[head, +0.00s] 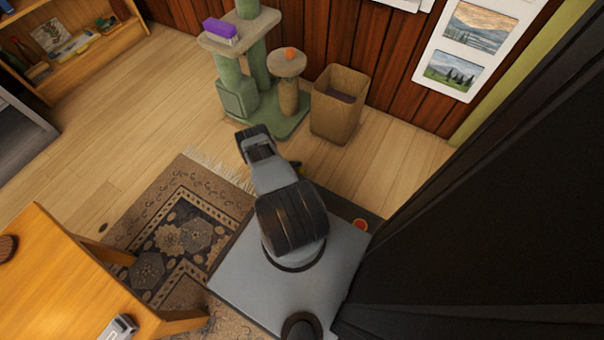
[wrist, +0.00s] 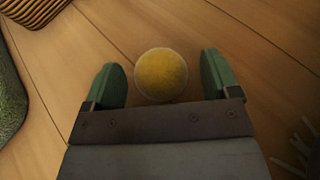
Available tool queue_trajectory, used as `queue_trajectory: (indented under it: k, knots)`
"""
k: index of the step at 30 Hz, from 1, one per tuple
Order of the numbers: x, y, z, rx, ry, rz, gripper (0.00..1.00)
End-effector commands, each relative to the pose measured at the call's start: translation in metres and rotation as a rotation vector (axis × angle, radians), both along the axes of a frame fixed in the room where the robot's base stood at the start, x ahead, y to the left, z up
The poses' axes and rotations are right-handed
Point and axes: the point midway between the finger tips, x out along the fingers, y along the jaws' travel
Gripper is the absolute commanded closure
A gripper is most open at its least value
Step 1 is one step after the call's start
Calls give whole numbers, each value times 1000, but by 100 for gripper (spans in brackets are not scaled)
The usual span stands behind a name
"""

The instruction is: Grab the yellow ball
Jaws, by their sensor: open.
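The yellow ball (wrist: 161,74) lies on the wooden floor in the wrist view. My gripper (wrist: 160,80) is open, with one green finger on each side of the ball. There is a gap between the ball and each finger, and nothing is held. The wrist view does not show clearly how high the fingers are above the floor. In the head view my arm hides most of this spot, and the ball cannot be made out clearly there.
A green cat tree (head: 272,122) with a purple box (head: 219,30) and an orange ball (head: 291,53) stands near the wall. A wicker basket (head: 338,105) is beside it. A patterned rug (head: 185,237) and wooden table (head: 50,270) are at left.

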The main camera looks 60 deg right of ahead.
Motion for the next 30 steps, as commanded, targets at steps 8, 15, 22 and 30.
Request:
queue_trajectory:
  k: [8, 15, 22, 30]
  knots:
    - [-1, -1, 0, 0, 0, 0, 21]
    - [0, -1, 0, 0, 0, 1, 44]
    - [0, -1, 0, 0, 0, 1, 66]
    - [0, -1, 1, 0, 0, 1, 70]
